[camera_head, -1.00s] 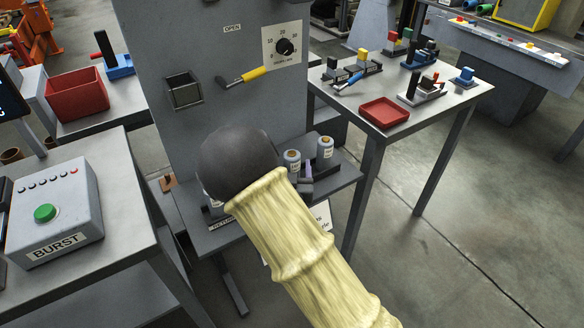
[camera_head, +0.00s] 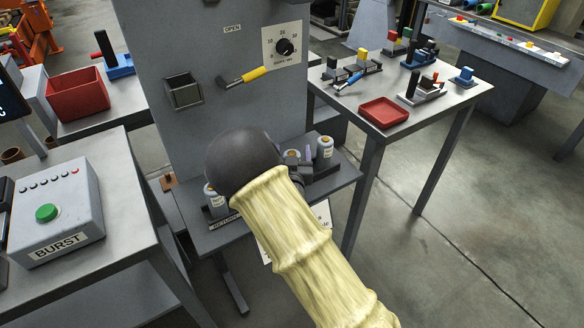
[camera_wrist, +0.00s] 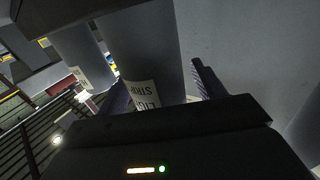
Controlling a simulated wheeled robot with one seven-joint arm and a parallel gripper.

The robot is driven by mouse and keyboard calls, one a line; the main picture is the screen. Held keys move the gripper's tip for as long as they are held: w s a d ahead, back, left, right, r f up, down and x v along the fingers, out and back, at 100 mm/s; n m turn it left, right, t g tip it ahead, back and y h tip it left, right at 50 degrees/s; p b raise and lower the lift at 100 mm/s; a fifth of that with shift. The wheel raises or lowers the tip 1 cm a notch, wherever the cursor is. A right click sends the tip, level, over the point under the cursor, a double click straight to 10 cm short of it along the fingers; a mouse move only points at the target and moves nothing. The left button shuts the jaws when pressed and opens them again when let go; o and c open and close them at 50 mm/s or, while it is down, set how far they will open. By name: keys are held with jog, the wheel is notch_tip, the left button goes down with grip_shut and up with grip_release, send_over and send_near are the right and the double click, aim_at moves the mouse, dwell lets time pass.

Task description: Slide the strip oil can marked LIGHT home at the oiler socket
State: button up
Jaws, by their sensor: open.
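In the wrist view, a grey can (camera_wrist: 150,55) with a pale label reading LIGHT and STRIP stands between the two fingers of my open gripper (camera_wrist: 156,78). I cannot tell whether either finger touches it. In the head view, my gripper (camera_head: 300,160) is at the shelf, mostly hidden behind my forearm. One finger shows between a mostly hidden can (camera_head: 291,155) and an upright can (camera_head: 325,148) on the right. Another can (camera_head: 214,199) stands at the shelf's left end. I cannot make out the oiler socket.
The narrow shelf (camera_head: 345,178) juts from a tall grey panel (camera_head: 190,50) carrying a dial and a yellow-handled lever (camera_head: 243,75). A table (camera_head: 440,105) with a red tray (camera_head: 384,112) is to the right. A BURST button box (camera_head: 55,215) is at left.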

jog(key=shift+c, duration=0.2)
jog(key=shift+a, duration=0.1)
jog(key=c, duration=1.1)
jog(key=shift+c, duration=0.5)
notch_tip(320, 180, up, 10)
jog(key=shift+r+p, duration=0.1)
jog(key=shift+p, duration=0.4)
